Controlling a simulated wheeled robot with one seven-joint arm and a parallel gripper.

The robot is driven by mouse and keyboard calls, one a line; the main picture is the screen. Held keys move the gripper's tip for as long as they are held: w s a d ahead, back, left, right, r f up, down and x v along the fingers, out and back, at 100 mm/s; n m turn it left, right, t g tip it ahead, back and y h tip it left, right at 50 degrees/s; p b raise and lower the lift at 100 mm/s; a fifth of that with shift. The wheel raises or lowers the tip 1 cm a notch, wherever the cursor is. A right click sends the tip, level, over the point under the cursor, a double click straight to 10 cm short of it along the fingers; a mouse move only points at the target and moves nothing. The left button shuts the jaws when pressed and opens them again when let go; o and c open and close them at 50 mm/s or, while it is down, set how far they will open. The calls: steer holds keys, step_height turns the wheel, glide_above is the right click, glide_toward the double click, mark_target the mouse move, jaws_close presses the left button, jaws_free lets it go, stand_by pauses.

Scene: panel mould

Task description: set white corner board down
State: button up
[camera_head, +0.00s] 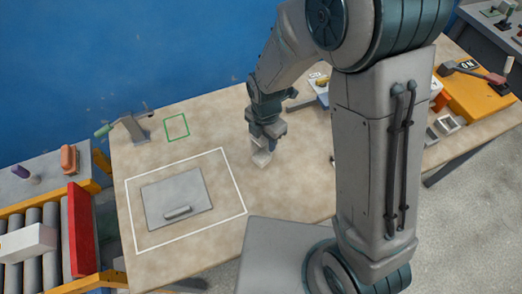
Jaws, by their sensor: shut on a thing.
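My gripper (263,146) points down over the middle of the table and is shut on a small pale piece, which I take to be the white corner board (261,158). It shows just below the fingers. Its shape and whether it touches the table are too small to tell. A flat grey panel (165,195) with a bar handle (178,212) lies inside a white outline (238,193) at the left. A small green outline (177,127) behind it is empty.
A clamp-like tool (136,127) stands at the table's (287,190) back left corner. An orange unit (478,92) stands at the right. Bare tabletop lies around my gripper.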

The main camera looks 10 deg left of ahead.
mark_target(263, 154)
steer(key=shift+s+a+f, duration=0.35)
steer(key=shift+f+b, duration=1.2)
steer(key=shift+f, duration=0.75)
steer(key=shift+f, duration=0.1)
steer(key=shift+f+b, duration=0.15)
steer(key=shift+b, duration=0.15)
steer(key=o, duration=1.3)
steer(key=shift+r, duration=0.2)
